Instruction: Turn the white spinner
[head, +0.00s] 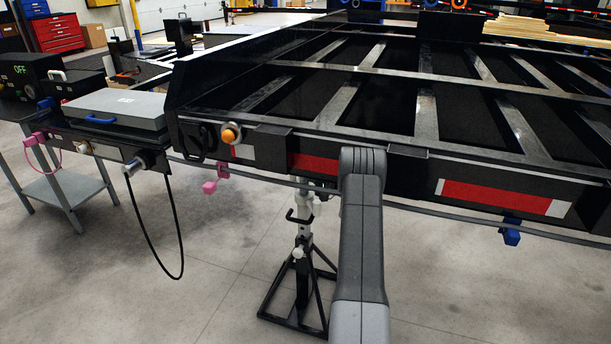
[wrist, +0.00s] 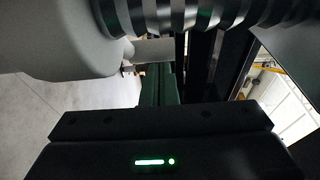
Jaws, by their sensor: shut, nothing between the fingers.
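My gripper (wrist: 160,88) shows in the wrist view as dark fingers, close together and empty, reaching away from the black gripper body. A pale, bar-like piece (wrist: 155,50) lies just beyond the fingertips; I cannot tell whether it is the white spinner or whether the fingers touch it. In the head view, a whitish part (head: 303,203) shows at the upper end of a black stand below the trailer frame; I cannot tell what it is. My grey arm reaches toward the frame's front edge, and my gripper cannot be made out there.
The black trailer frame (head: 350,77) with red-and-white strips fills the right side. The black stand (head: 300,285) has a wide base on the floor. A work table (head: 65,190) stands at left, with a grey case (head: 115,110) nearby and a hanging black cable (head: 180,235). The front floor is clear.

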